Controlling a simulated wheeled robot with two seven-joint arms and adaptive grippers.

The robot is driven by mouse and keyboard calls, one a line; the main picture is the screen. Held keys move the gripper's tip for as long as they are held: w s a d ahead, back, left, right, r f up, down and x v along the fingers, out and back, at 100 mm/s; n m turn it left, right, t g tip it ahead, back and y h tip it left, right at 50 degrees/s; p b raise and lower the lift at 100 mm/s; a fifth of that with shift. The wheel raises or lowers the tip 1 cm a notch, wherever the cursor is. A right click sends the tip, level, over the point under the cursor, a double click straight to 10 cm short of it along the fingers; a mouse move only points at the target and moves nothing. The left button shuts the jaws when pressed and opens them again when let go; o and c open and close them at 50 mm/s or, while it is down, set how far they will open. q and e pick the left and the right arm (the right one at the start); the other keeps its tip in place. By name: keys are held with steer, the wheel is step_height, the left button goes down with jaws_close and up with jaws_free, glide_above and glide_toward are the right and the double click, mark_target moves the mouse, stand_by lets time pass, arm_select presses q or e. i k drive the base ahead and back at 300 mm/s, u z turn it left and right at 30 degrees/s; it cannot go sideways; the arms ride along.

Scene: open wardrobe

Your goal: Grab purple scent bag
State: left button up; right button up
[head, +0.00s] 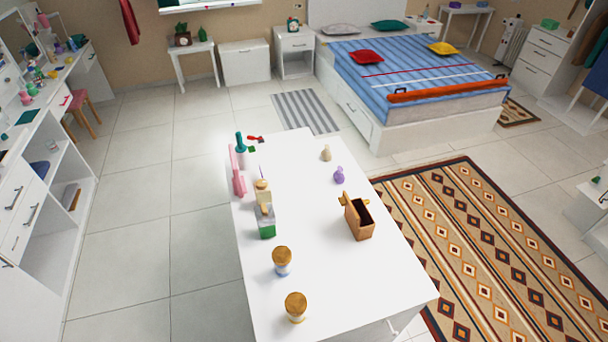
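A small purple scent bag (339,175) stands on the white table (325,250), towards its far right side. A similar beige bag (326,153) stands just beyond it, a little to the left. A brown open-topped wooden box (359,220) stands nearer than the purple bag, slightly to its right. Nothing touches the purple bag. Neither of my grippers shows in the head view.
The table's middle is clear. A patterned rug (490,250) lies to the right, and a bed (420,80) stands behind.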

mark_target(339, 176)
steer(key=u, duration=1.65)
steer(key=k, duration=0.75)
steer(key=u, duration=2)
steer(key=k, duration=2.7)
steer(key=u, duration=2.3)
steer(key=k, duration=2.1)
